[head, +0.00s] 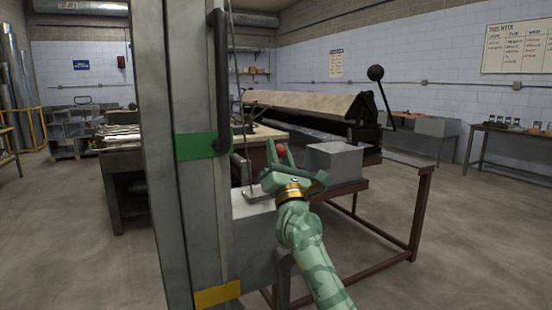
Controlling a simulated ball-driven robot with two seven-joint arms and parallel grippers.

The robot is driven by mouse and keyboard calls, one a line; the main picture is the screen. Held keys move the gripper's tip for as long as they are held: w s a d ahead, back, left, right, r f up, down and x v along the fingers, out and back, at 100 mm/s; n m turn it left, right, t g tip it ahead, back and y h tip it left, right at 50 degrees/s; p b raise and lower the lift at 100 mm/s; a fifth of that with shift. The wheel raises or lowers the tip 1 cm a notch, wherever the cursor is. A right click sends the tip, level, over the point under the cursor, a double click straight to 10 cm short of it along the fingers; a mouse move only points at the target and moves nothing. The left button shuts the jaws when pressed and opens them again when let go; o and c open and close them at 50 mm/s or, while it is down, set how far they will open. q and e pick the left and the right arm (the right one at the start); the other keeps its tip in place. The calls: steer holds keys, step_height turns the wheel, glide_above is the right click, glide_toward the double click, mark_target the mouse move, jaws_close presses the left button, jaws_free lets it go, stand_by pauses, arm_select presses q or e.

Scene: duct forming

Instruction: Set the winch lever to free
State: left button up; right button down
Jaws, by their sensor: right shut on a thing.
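My right gripper (293,167) reaches in from the bottom, right of the tall grey post. It is shut on a small red knob (281,151), which appears to be the end of the winch lever. The lever's shaft is hidden behind the fingers, so its setting cannot be told. A grey housing (255,215), which may be the winch, sits low behind the post, with a thin cable or rod (245,135) rising from it. My left gripper is not in view.
The grey post (172,200) has a black handle (221,80), a green band (196,147) and a yellow band (217,293). Behind stand a brown-framed bench (418,215), a grey box (335,161) and a folding machine with a black ball-ended lever (376,73). Floor at right is clear.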

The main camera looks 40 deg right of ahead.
steer(key=shift+f, duration=0.15)
steer(key=c, duration=1.5)
jaws_free()
steer(key=o, duration=0.4)
arm_select(q)
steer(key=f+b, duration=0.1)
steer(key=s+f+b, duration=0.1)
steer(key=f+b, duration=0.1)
steer(key=b, duration=0.1)
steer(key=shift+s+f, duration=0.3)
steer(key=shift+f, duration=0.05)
arm_select(e)
steer(key=v, duration=1.6)
steer(key=shift+s, duration=0.15)
steer(key=shift+a, duration=0.15)
